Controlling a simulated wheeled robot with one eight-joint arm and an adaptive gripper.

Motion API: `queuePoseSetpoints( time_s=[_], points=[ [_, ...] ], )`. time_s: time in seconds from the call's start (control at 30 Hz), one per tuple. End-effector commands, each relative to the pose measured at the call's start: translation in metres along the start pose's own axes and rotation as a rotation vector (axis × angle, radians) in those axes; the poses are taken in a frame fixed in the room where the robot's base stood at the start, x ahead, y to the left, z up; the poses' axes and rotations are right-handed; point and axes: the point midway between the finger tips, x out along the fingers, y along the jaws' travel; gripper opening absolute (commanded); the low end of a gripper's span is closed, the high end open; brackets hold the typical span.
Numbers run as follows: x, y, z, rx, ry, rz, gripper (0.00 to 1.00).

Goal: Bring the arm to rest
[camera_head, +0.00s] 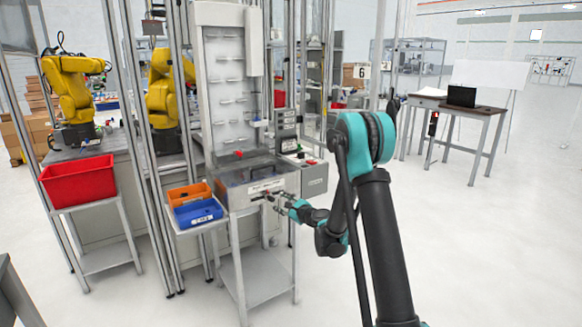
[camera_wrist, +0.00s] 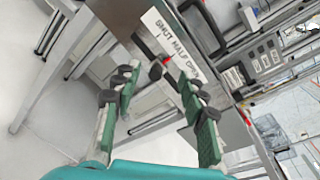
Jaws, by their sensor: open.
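My gripper (camera_head: 272,197) is at the end of my teal and black arm, in front of the steel box of the workstation (camera_head: 236,190) in the head view. In the wrist view my gripper (camera_wrist: 150,75) has its two green-padded fingers apart, with nothing held between them. Beyond the fingertips is the box front with a white label (camera_wrist: 180,45) that seems to read "SHUT HALF OPEN". Whether the fingers touch the box front cannot be told.
A red bin (camera_head: 78,183) stands on a side table at left. Orange (camera_head: 188,194) and blue (camera_head: 198,214) bins sit left of the steel box. Two yellow robot arms (camera_head: 72,95) stand behind posts. A desk with a laptop (camera_head: 462,97) is at right; the floor between is clear.

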Motion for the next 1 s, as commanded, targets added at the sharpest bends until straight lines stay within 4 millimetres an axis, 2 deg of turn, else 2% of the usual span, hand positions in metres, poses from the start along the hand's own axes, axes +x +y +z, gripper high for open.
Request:
queuePoseSetpoints(
  time_s=[0.03, 0.2, 0.43, 0.67, 1.0],
  points=[
    [-0.015, -0.001, 0.009, -0.083, 0.016, 0.028, 0.42],
    [-0.061, 0.006, 0.028, -0.374, 0.068, 0.144, 0.42],
    [-0.135, 0.025, 0.037, -0.743, 0.132, 0.33, 0.42],
    [-0.222, 0.052, 0.031, -1.079, 0.184, 0.554, 0.42],
    [-0.367, 0.099, 0.001, -1.491, 0.227, 0.961, 0.42]
  ],
)
